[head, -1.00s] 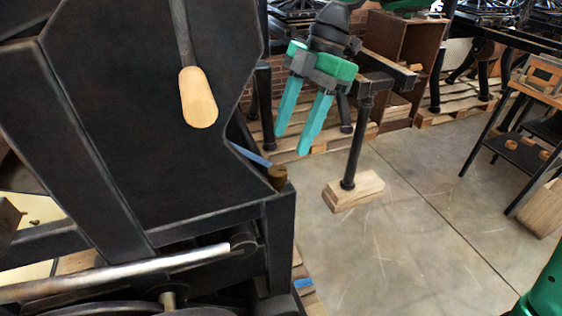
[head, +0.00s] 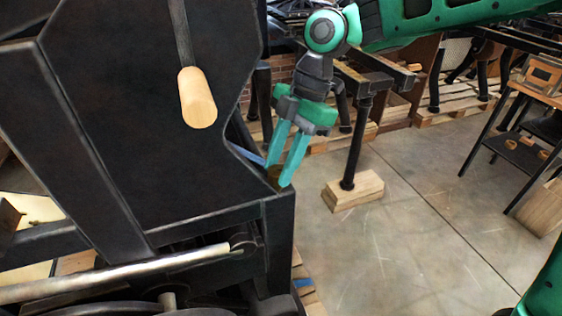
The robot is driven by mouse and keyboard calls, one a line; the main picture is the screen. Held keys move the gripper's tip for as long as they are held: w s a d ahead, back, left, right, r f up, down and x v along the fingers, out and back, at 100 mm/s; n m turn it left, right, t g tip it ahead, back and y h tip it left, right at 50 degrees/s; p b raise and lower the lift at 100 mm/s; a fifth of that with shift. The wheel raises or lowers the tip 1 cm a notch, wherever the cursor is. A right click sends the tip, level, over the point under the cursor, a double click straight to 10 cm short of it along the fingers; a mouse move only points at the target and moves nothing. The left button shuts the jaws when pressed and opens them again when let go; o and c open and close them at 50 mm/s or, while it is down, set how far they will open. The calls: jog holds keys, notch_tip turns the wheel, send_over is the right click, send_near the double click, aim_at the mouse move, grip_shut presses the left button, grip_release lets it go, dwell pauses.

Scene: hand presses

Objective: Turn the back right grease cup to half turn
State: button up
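The grease cup (head: 273,178) is a small brownish knob on the corner of the dark press frame (head: 278,225). My gripper (head: 277,174) points down at it, with its two teal fingers spread apart. The fingertips are at the cup, one to each side of it in the picture, and they hide part of it. I cannot tell whether they touch it. No turn mark on the cup can be made out.
A wooden-handled lever (head: 197,97) hangs in front of the dark press plate, left of my gripper. A blue strip (head: 248,156) lies beside the cup. A dark post on a wooden block (head: 353,191) stands behind to the right.

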jog(key=c, duration=0.3)
jog(key=m, duration=0.2)
jog(key=m+t, duration=0.1)
jog(key=m, duration=0.1)
jog(key=shift+m+t+y, duration=0.3)
jog(key=shift+m+y, duration=0.1)
jog(key=o, duration=1)
jog(key=shift+o, duration=0.2)
jog(key=v, duration=1)
jog(key=shift+d+r, duration=0.2)
jog(key=shift+r, duration=0.15)
jog(key=shift+w, duration=0.1)
